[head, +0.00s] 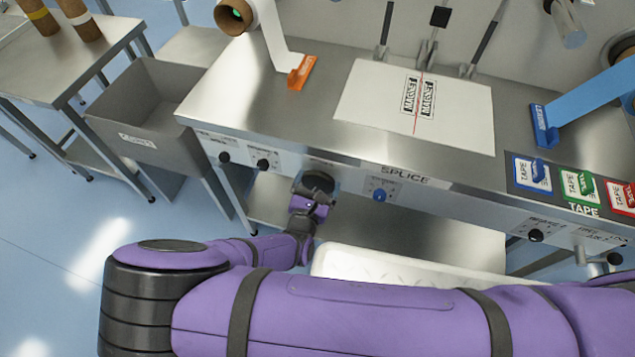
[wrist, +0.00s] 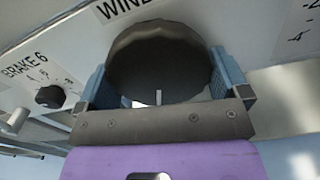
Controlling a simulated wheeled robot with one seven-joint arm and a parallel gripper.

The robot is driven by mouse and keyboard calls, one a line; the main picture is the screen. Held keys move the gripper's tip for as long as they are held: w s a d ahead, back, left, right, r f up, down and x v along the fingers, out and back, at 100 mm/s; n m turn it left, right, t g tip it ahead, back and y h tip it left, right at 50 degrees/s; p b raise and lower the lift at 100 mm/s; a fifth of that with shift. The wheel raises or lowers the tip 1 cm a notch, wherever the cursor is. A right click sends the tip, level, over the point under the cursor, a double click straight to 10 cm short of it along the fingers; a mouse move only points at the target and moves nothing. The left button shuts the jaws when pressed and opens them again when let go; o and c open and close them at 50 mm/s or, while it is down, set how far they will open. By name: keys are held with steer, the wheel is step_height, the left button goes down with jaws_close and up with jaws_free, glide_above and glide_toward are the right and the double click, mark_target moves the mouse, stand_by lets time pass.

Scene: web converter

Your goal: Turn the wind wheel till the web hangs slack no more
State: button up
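The wind wheel (wrist: 158,60) is a large dark round knob on the front panel, under a label partly reading "WIND". In the head view the wheel (head: 318,181) is at the panel's middle. My gripper (wrist: 162,80) has one blue finger on each side of the wheel, and both appear to touch its rim. In the head view my gripper (head: 311,197) is at the wheel. A white web (head: 275,38) runs from a roll down to an orange clamp (head: 301,72). A blue web (head: 590,101) slopes to a blue clamp (head: 544,126). I cannot tell whether either hangs slack.
A small brake knob (wrist: 49,97) sits left of the wheel, and a blue knob (head: 379,195) right of it. A white splice plate (head: 370,105) and tape packs (head: 532,173) lie on the bench. A grey bin (head: 150,110) stands left.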

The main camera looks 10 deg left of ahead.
steer(key=shift+m, duration=0.4)
steer(key=m, duration=0.9)
steer(key=shift+a+r, duration=0.1)
steer(key=m, duration=0.4)
steer(key=shift+m, duration=0.4)
steer(key=shift+r+m, duration=0.1)
steer(key=shift+m, duration=2.5)
steer(key=o, duration=0.6)
steer(key=shift+c, duration=0.2)
steer(key=shift+s, duration=0.15)
